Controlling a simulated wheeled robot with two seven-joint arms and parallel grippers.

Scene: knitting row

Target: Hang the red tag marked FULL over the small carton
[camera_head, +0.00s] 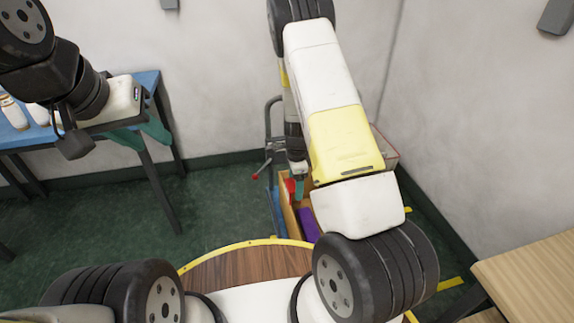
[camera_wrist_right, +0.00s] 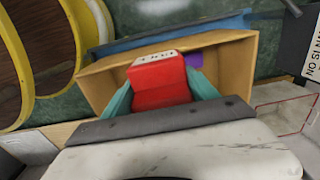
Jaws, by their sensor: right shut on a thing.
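A red tag (camera_wrist_right: 160,84) with a white lettered strip on its upper edge is between the teal fingers of my right gripper (camera_wrist_right: 158,98), which is shut on it. The lettering is too small to read surely. In the head view, a bit of the tag (camera_head: 290,186) shows beside the right gripper (camera_head: 295,188). Behind and below the tag in the wrist view is an open brown carton (camera_wrist_right: 98,88) with a purple thing (camera_wrist_right: 206,58) inside. The tag hides part of the carton. I cannot tell whether they touch. My left gripper (camera_head: 142,134) is open and empty by the blue table.
A blue table (camera_head: 147,82) with white bottles (camera_head: 13,112) stands at the left. A metal frame (camera_head: 269,140) stands behind the carton. A wooden table (camera_head: 530,275) is at the lower right. A yellow-rimmed round wooden top (camera_head: 235,268) is in front. Green floor is clear at left.

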